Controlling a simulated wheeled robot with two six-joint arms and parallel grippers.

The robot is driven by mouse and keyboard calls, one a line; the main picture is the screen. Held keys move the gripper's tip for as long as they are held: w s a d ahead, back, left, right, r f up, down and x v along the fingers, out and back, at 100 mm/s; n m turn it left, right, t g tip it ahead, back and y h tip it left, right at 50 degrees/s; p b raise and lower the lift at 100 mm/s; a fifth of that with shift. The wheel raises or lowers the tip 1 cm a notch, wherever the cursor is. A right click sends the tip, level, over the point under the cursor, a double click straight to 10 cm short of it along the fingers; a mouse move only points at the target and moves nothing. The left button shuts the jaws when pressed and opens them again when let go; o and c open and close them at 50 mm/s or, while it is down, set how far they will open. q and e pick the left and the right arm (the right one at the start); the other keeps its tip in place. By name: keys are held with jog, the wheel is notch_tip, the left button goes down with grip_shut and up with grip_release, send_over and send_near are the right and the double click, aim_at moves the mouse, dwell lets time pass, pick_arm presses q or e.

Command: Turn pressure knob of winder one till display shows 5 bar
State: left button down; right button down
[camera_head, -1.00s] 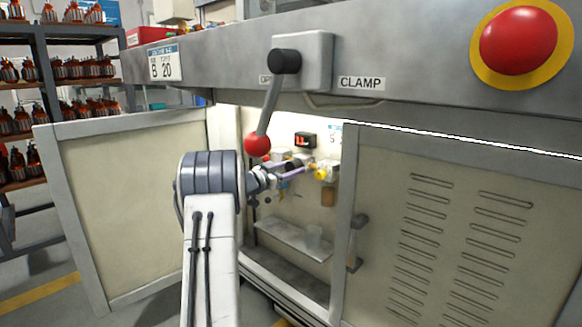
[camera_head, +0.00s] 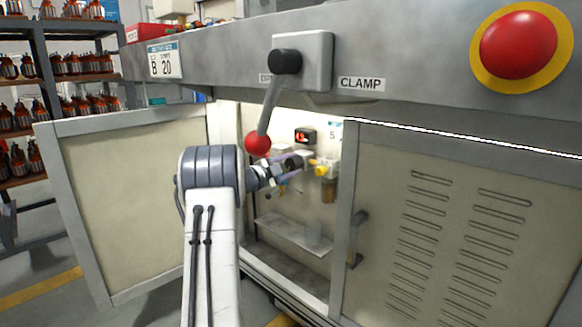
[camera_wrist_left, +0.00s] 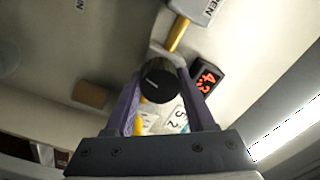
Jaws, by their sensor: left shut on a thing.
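The round black pressure knob (camera_wrist_left: 160,80) sits between the two purple fingers of my left gripper (camera_wrist_left: 161,98) in the left wrist view. The gripper is shut on the knob. In the head view my left gripper (camera_head: 297,163) reaches into the open cabinet, and the arm hides part of it. The small black display (camera_wrist_left: 206,79) with red digits is beside the knob in the left wrist view; it appears to read about 4.2, tilted. In the head view the display (camera_head: 305,136) is too small to read. My right gripper is not in view.
The clamp lever with a red ball (camera_head: 258,144) hangs just above my left wrist. The open cabinet door (camera_head: 130,210) stands to the left and a vented panel (camera_head: 460,230) to the right. A red emergency button (camera_head: 518,41) is at upper right.

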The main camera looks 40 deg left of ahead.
pick_arm(q)
jog(key=shift+m, duration=0.6)
jog(key=shift+c, duration=1.3)
grip_release()
jog(key=s+p, duration=0.3)
jog(key=s, duration=0.7)
jog(key=shift+s+a+p, duration=0.25)
jog(key=shift+a+p, duration=0.05)
jog(key=shift+a, duration=0.15)
